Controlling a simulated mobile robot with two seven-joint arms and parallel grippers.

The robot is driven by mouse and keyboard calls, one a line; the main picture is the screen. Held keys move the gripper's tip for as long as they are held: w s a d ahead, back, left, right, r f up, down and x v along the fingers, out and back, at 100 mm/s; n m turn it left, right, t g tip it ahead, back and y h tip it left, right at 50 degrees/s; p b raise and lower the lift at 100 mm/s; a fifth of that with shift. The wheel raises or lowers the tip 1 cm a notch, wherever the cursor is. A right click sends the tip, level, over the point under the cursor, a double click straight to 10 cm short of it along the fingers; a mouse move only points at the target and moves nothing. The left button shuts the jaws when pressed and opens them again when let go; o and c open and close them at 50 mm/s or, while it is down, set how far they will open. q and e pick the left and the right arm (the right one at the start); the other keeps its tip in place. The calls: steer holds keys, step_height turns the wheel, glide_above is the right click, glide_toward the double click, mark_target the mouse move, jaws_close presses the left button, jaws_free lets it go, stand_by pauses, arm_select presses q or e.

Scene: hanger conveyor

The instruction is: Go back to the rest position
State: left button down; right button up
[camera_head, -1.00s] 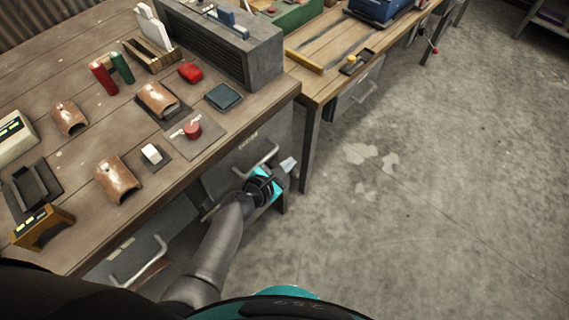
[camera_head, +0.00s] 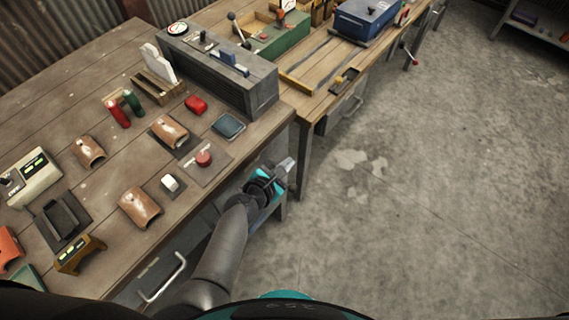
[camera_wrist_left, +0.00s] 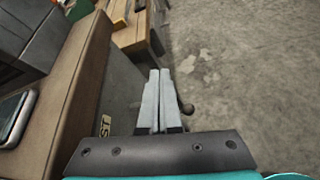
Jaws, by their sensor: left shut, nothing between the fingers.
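My left gripper (camera_head: 286,165) reaches out beside the front right corner of the near workbench (camera_head: 262,135) in the head view. Its arm comes up from the bottom of the picture. In the left wrist view the two grey fingers (camera_wrist_left: 158,100) lie together, shut with nothing between them. They point along the bench's drawer front, with floor on the right. The right gripper shows in neither view.
The bench holds a grey metal box (camera_head: 222,72), brown curved pieces (camera_head: 139,207), a red button (camera_head: 204,158) and a dark square pad (camera_head: 228,126). A drawer handle (camera_head: 165,279) sticks out below. A second bench (camera_head: 310,100) stands beyond. The concrete floor (camera_head: 430,190) at right is clear.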

arm_select(q)
steer(key=shift+r, duration=0.2)
stand_by(0.5)
steer(key=s+a+f+m+g+y+b, duration=0.2)
steer(key=s+a+f+m+g+b, duration=0.15)
steer(key=s+f+m, duration=0.55)
steer(key=s+a+f+m+g+y+b, duration=0.15)
steer(key=s+a+f+m+g, duration=0.35)
steer(key=s+f, duration=0.8)
steer(key=s+a+f+m+b, duration=0.1)
steer(key=s+a+f+m, duration=0.2)
steer(key=s+f+m, duration=0.1)
steer(key=s+a+f+m+g+y+b, duration=0.1)
steer(key=s+a+f+m+b, duration=0.1)
steer(key=s+m, duration=0.4)
steer(key=s+a+f+m+y+b, duration=0.1)
steer(key=s+a+f+m, duration=0.3)
steer(key=s, duration=0.4)
steer(key=shift+s+f+m+g+b, duration=0.15)
steer(key=shift+f+m+g+b, duration=0.25)
steer(key=shift+f+m, duration=0.4)
steer(key=shift+d+f, duration=0.1)
